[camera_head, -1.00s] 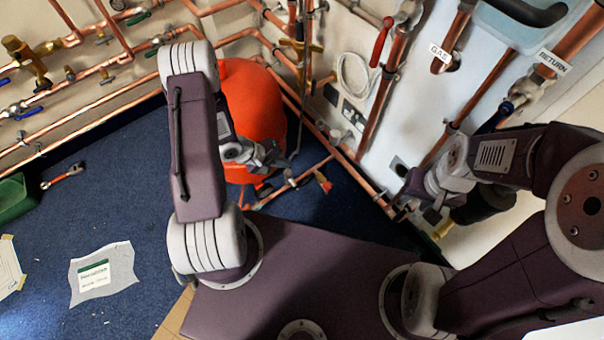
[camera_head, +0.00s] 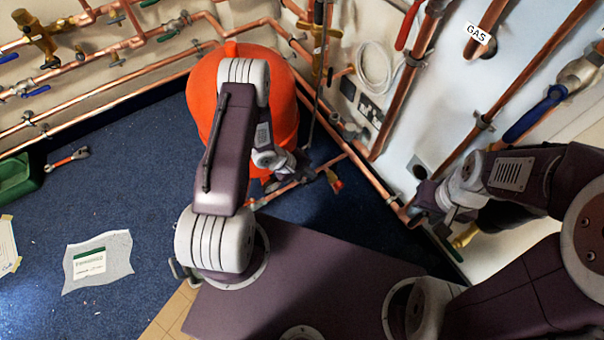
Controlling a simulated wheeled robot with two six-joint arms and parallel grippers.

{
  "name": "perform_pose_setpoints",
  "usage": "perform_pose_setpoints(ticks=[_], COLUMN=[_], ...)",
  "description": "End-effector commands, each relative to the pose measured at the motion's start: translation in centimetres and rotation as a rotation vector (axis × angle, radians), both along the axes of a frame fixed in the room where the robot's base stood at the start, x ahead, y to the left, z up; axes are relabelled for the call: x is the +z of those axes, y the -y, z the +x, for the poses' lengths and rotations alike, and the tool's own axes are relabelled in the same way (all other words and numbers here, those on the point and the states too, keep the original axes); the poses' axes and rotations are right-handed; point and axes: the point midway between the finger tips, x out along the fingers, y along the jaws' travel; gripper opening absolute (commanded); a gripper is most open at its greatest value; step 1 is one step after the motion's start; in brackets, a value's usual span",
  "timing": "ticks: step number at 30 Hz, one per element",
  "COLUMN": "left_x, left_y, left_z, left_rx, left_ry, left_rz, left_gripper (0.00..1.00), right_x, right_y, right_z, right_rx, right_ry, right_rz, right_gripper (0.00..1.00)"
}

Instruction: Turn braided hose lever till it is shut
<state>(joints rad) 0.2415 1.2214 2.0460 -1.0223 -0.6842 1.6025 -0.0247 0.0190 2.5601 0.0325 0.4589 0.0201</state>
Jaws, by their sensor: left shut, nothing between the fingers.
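A thin grey hose (camera_head: 317,95) runs down the wall to the right of the orange tank, towards the floor pipes; I cannot make out its braid. A small red lever (camera_head: 336,184) sits at the low copper pipe near its lower end. I cannot tell for certain that this is the braided hose lever, nor its exact angle. My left gripper (camera_head: 302,168) is shut and empty in front of the tank's lower right side, just left of the red lever; its tips are dark and small. My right gripper (camera_head: 432,208) is by the right wall's low pipes; its fingers are unclear.
The orange tank (camera_head: 207,98) stands behind my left arm. Copper pipes (camera_head: 375,185) run along the wall foot. A blue lever (camera_head: 535,113) and a brass fitting (camera_head: 465,236) are at the right. Blue carpet (camera_head: 130,190) is open at the left, with a paper sheet (camera_head: 97,262) on it.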

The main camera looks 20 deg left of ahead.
Motion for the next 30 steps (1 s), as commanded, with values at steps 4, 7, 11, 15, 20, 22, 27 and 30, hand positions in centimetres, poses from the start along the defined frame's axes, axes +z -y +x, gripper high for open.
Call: perform_pose_setpoints(ticks=[4, 7, 11, 15, 20, 22, 27, 30], left_x=[-1.0, -1.0, -0.9, -0.9, -0.6, -0.5, -0.7, -1.2], left_y=[0.5, 0.6, 0.6, 0.6, 0.7, 0.9, 1.3, 1.5], left_z=[0.4, 0.4, 0.4, 0.4, 0.6, 0.8, 1.2, 1.5], left_rx=[0.001, 0.001, 0.001, 0.001, -0.001, -0.002, -0.003, -0.001], left_ry=[-0.001, -0.001, 0.0, -0.002, -0.02, -0.039, -0.109, -0.107], left_rz=[0.0, 0.0, 0.0, 0.001, 0.017, 0.033, 0.085, 0.083], left_gripper=[0.0, 0.0, 0.0, 0.0, 0.0, 0.0, 0.0, 0.0], right_x=[-0.9, -0.9, -0.8, -0.8, 0.1, 0.9, 3.0, 3.8], right_y=[0.0, 0.0, 0.0, 0.0, 0.0, 0.0, 0.0, 0.0], right_z=[0.0, 0.0, 0.0, 0.0, 0.0, 0.0, 0.0, 0.0], right_rx=[0.0, 0.0, 0.0, 0.0, 0.0, 0.0, 0.0, 0.0], right_ry=[0.0, 0.0, 0.0, 0.0, 0.0, 0.0, 0.0, 0.0], right_rz=[0.0, 0.0, 0.0, 0.0, 0.0, 0.0, 0.0, 0.0], right_gripper=[0.39, 0.39, 0.39, 0.39, 0.39, 0.39, 0.39, 0.39])
